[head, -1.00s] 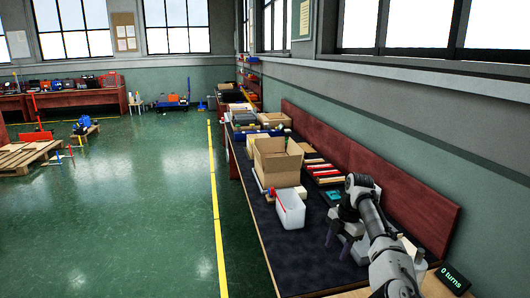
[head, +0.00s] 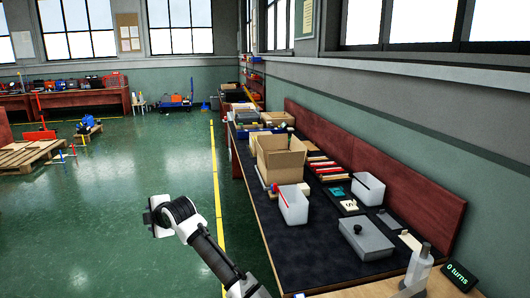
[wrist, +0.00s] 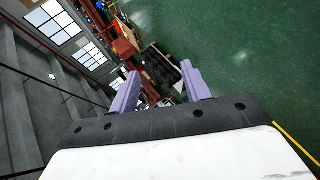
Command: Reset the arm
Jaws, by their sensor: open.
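My arm reaches up from the bottom of the head view, over the green floor to the left of the workbench (head: 262,222). Its wrist end is at the picture's lower middle, and the fingers do not show there. In the wrist view my gripper (wrist: 158,88) has two purple fingers standing apart with nothing between them. Beyond them the wrist view shows the tilted room, with windows, green floor and distant benches. My gripper is clear of the bench and touches nothing.
On the bench stand a cardboard box (head: 281,165), two white bins (head: 293,208) (head: 370,190), a grey lidded box (head: 366,240) and a white bottle-like object (head: 419,265). The floor (head: 120,200) left of the bench is open.

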